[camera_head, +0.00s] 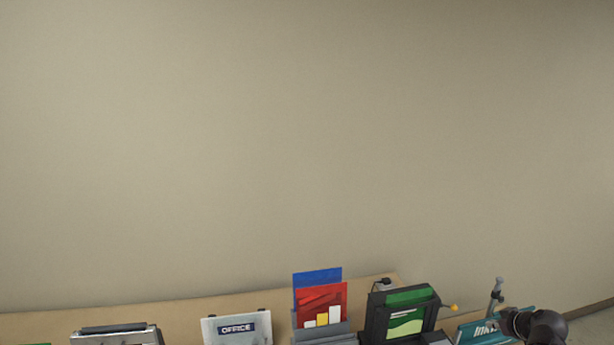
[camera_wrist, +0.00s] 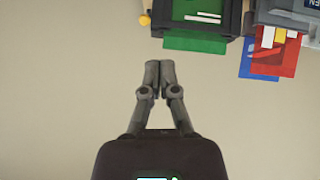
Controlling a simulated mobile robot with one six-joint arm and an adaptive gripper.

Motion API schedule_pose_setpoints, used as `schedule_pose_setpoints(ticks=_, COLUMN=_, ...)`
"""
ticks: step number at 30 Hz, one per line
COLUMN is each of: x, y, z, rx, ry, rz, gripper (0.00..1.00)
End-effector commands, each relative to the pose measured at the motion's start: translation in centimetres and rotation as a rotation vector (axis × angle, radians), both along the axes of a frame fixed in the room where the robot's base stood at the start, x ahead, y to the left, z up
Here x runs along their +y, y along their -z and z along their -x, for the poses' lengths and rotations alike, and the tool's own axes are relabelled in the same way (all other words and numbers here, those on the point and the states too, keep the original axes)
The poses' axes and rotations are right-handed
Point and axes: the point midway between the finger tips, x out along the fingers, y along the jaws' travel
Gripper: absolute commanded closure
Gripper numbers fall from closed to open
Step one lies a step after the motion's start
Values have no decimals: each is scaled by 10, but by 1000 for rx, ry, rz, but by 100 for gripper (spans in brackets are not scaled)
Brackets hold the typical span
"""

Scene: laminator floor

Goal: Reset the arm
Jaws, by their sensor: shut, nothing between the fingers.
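My gripper (camera_wrist: 159,66) shows in the wrist view with its two grey fingers together at the tips and nothing between them. It is in front of the bare beige wall. The wrist view is upside down, so the desk items hang from its top edge. A dark rounded joint (camera_head: 545,327) at the bottom right of the head view looks like part of my arm. I cannot make out the gripper's fingers surely in the head view.
A wooden desk (camera_head: 200,300) runs along the wall. On it stand a black machine with a green sheet (camera_head: 408,322), red (camera_head: 322,302) and blue (camera_head: 318,277) folders in a grey holder, an OFFICE sign (camera_head: 237,329) and a teal INK box (camera_head: 485,331). The wall above is clear.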

Motion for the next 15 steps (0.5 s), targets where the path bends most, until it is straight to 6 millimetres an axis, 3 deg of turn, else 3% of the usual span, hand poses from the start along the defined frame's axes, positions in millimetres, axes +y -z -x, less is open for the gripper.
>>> schedule_pose_setpoints(ticks=8, x=14, y=9, z=-3, rx=25, ry=-6, rz=-18, gripper=100)
schedule_pose_setpoints(ticks=15, x=38, y=22, z=-7, rx=70, ry=-15, rz=-46, gripper=100)
